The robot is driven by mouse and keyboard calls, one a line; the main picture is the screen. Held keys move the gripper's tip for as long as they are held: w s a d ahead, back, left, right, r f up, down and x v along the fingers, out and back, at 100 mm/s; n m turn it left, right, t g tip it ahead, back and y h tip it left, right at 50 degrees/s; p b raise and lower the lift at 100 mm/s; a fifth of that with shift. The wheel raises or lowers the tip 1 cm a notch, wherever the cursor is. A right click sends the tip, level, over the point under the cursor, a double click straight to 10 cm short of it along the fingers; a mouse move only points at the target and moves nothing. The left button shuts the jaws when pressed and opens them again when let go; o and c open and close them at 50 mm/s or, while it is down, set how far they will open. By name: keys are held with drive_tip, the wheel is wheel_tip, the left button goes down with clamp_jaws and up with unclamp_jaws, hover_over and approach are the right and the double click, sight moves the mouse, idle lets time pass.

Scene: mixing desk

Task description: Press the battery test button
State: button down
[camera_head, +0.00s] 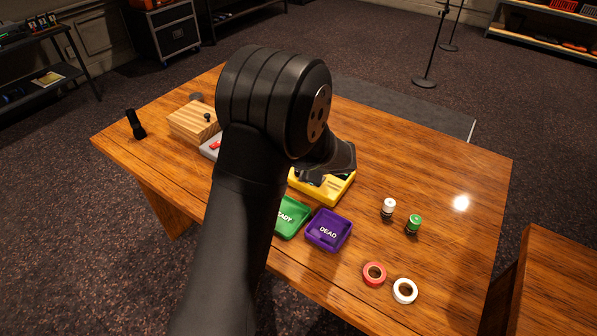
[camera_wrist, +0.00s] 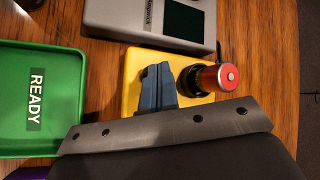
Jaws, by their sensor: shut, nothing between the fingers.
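My gripper (camera_wrist: 157,85) is shut and empty, its blue-grey fingers held together over the yellow tester (camera_wrist: 134,66). In the head view the yellow tester (camera_head: 336,190) lies partly under my wrist. A red battery with a silver end (camera_wrist: 215,77) stands in a dark round holder on the tester, just right of my fingers in the wrist view. I cannot make out the test button; my fingers and wrist cover part of the tester. I cannot tell if the fingertips touch its surface.
The green READY tray (camera_head: 290,217) and purple DEAD tray (camera_head: 329,230) sit in front of the tester. A white-topped battery (camera_head: 388,208) and a green battery (camera_head: 413,224) stand to the right. Red (camera_head: 374,273) and white (camera_head: 405,290) rings lie nearer. A grey device (camera_wrist: 150,22) lies beyond the tester.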

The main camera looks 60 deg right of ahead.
drive_tip(key=shift+f, duration=0.2)
idle(0.5)
drive_tip(key=shift+r, duration=0.8)
drive_tip(key=shift+r, duration=2.5)
wheel_tip(320, 180, up, 4)
drive_tip(key=shift+f, duration=0.1)
drive_tip(key=shift+f, duration=0.1)
